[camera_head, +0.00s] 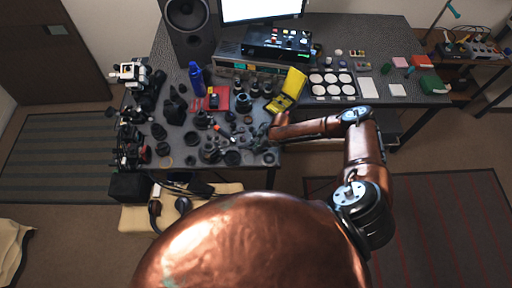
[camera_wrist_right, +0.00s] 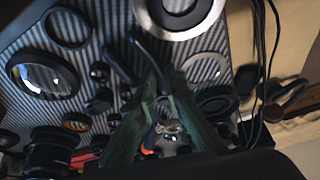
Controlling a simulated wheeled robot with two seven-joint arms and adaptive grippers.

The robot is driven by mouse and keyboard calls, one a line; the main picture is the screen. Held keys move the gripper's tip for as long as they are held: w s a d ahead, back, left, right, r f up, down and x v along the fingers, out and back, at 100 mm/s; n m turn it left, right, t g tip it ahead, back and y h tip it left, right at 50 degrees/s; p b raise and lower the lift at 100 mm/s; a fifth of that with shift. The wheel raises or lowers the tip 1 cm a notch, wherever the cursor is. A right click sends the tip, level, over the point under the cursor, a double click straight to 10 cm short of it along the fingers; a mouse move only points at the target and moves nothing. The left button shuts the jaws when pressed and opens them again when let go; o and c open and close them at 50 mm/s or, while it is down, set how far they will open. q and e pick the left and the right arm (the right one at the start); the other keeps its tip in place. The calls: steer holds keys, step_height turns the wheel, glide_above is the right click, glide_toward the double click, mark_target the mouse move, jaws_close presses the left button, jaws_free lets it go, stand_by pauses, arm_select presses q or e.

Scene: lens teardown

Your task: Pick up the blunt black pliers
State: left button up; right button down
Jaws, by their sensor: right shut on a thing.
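My right arm reaches in from the right in the head view, and its gripper (camera_head: 262,136) is low over the cluttered right front part of the dark work table. In the wrist view the greenish fingers of my right gripper (camera_wrist_right: 163,98) close on a slim dark tool, which looks like the blunt black pliers (camera_wrist_right: 150,56). Two dark prongs of it stick out past the fingertips over the striped surface. The rest is hidden between the fingers. In the head view the pliers are too small to tell from the dark parts. My left gripper is not in view.
Lens rings and barrels crowd the table (camera_head: 350,38) around my right gripper. A large silver-rimmed ring (camera_wrist_right: 182,12) and a glass lens (camera_wrist_right: 44,76) lie close by. A yellow case (camera_head: 289,88) and a tray of white discs (camera_head: 332,84) stand farther back.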

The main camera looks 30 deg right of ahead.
mark_target(253, 148)
step_height(253, 148, up, 3)
steer(key=shift+d, duration=0.1)
steer(key=s+d+r, duration=0.9)
steer(key=s+r, duration=0.1)
steer(key=shift+s+b, duration=0.3)
steer(key=shift+b, duration=0.15)
steer(key=c, duration=2.6)
jaws_free()
jaws_close()
